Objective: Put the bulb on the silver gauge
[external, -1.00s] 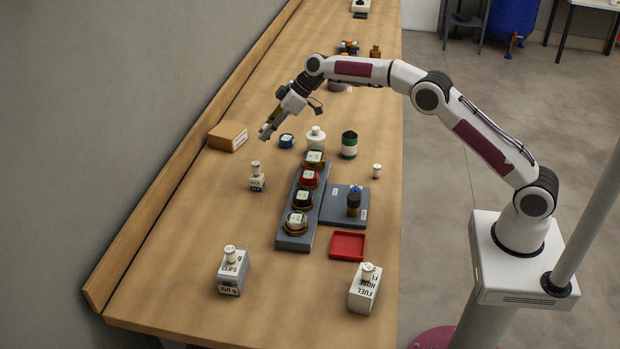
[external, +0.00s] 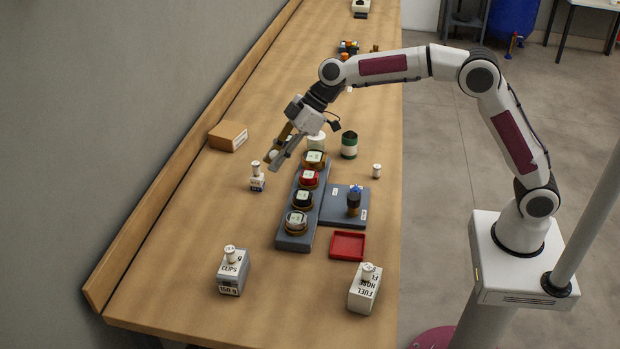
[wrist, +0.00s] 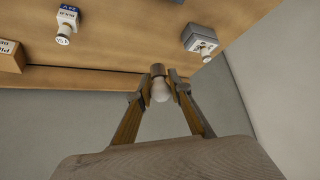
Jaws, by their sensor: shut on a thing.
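My gripper (external: 280,158) is shut on a bulb (wrist: 160,91), which shows in the wrist view as a pale round globe with a darker base between the fingertips. In the external view the bulb is hard to make out. The fingers are raised above the table, to the left of the far end of a grey rack.
The grey rack (external: 286,241) also holds a black gauge (external: 302,200), a red gauge (external: 309,178) and another at its far end (external: 314,158). A small labelled box (external: 257,183) stands left of it. A red tray (external: 347,245) lies to the right.

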